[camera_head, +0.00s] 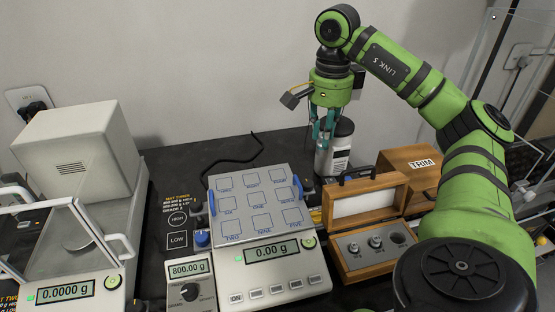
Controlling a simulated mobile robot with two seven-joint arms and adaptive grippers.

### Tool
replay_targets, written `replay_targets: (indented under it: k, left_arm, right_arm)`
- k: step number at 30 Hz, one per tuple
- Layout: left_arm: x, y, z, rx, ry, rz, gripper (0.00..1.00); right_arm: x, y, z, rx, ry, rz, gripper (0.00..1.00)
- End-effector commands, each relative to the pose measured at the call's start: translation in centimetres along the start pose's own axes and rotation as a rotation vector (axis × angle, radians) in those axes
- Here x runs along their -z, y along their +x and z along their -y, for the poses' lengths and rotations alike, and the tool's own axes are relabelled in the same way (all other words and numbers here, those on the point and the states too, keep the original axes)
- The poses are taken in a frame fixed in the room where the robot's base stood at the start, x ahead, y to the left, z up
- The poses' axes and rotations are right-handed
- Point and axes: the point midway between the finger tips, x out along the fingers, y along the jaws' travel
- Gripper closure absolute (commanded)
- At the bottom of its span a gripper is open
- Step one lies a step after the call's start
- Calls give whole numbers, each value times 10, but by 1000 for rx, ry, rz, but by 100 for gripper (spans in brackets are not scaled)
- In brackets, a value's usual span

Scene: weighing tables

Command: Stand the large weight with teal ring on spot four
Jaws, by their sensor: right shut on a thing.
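My right gripper (323,134) points down at the back of the table, in front of a white jar with a dark lid. It is shut on what seems to be the large weight, small and grey between the fingertips; its teal ring cannot be told apart from the teal fingers. The balance plate (241,212) carries a grid of blue-outlined spots, with no weight on them. Most spot names are too small to read, so I cannot be sure which is four. The display reads 0.00 g. My left gripper is not in view.
An open wooden case (366,268) holds two weights (352,247) and an empty round socket (398,237). The white jar (341,157) stands behind it, beside a closed wooden box (411,168). An analytical balance (80,150) with its door frame stands left. A grams selector (189,291) is front left.

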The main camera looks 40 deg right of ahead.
Motion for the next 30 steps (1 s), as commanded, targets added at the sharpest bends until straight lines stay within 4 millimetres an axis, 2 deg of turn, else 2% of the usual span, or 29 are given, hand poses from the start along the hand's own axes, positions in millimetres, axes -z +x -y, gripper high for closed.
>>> replay_targets:
  k: [2,5,11,15,19,25,30]
  left_arm:
    - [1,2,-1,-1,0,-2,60]
    - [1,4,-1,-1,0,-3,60]
    - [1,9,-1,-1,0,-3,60]
    - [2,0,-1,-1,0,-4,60]
    - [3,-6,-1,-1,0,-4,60]
    - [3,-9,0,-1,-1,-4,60]
    - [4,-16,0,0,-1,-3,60]
  right_arm:
    - [6,-3,-5,1,37,1,100]
    - [6,2,2,0,49,2,100]
    - [-1,28,45,-1,46,6,100]
    - [-4,42,76,-2,47,5,100]
    - [-6,56,97,-1,49,3,100]
    - [-7,68,108,-2,50,-1,100]
    - [-7,93,106,-5,49,1,100]
